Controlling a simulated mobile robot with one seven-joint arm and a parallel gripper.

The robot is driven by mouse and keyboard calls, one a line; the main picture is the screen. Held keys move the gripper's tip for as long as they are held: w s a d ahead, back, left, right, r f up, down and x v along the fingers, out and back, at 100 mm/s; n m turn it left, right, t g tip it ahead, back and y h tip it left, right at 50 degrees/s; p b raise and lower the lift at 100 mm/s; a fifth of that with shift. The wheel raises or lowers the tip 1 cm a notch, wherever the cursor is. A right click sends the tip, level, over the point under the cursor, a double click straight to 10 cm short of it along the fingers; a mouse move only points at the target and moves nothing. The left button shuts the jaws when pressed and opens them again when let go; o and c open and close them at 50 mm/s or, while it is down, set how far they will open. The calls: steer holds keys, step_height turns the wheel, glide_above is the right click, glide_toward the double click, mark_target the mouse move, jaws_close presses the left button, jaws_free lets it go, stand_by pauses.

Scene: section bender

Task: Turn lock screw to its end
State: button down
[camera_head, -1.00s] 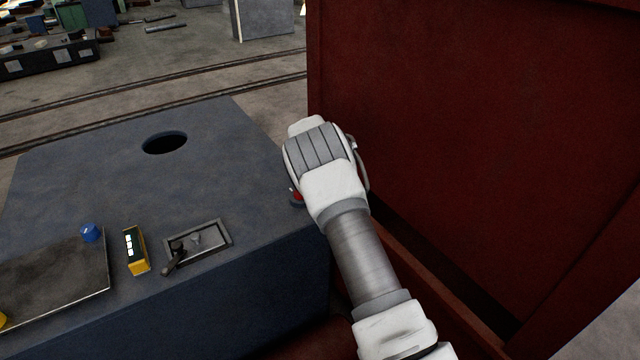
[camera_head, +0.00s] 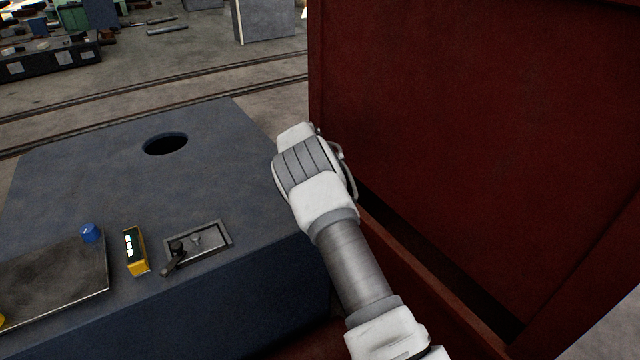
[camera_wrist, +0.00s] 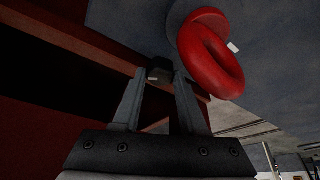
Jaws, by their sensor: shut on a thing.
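In the wrist view my gripper (camera_wrist: 159,78) has a small dark block-like piece (camera_wrist: 158,70) between its fingertips, shut on it. This piece seems to be the lock screw; only its dark end with a pale mark shows. A thick red ring (camera_wrist: 212,60) hangs close to the right of the fingertips, apart from them. In the head view my wrist and forearm reach over the right edge of the blue-grey machine block (camera_head: 90,180). There they hide the fingers, the screw and the red ring.
A large dark red panel (camera_head: 450,120) stands close on the right of my arm. On the block top are a round hole (camera_head: 165,144), a lever in a metal recess (camera_head: 205,240), a yellow box (camera_head: 136,252), a blue knob (camera_head: 90,233) and a metal plate (camera_head: 50,285).

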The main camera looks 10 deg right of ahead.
steer(key=c, duration=0.7)
jaws_free()
steer(key=shift+r, duration=0.1)
steer(key=p+v, duration=0.2)
steer(key=v, duration=1.5)
steer(key=shift+s+p, duration=0.2)
steer(key=shift+p, duration=0.15)
steer(key=shift+r, duration=0.1)
